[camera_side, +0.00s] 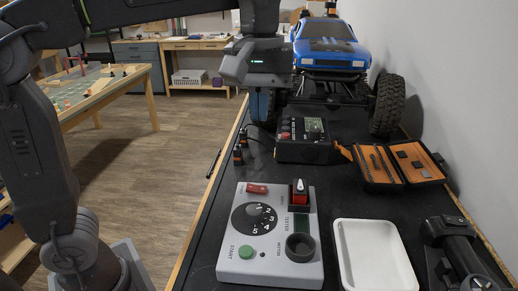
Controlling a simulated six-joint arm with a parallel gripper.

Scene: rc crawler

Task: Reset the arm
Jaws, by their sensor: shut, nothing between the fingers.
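My gripper (240,72) hangs from my dark grey arm at the top centre, above the table's left edge and just left of the blue truck (325,45). It looks empty and shut, though its fingertips are hard to make out against the dark wheel behind. My arm reaches in from the left and spans the top left of the view. The gripper is clear of the tester box (270,235) in the foreground.
A black box with a small screen (305,140), an open orange-lined tool case (395,165) and an empty white tray (375,258) lie on the black table. A dark device (455,250) stands at the front right. A white wall borders the right side.

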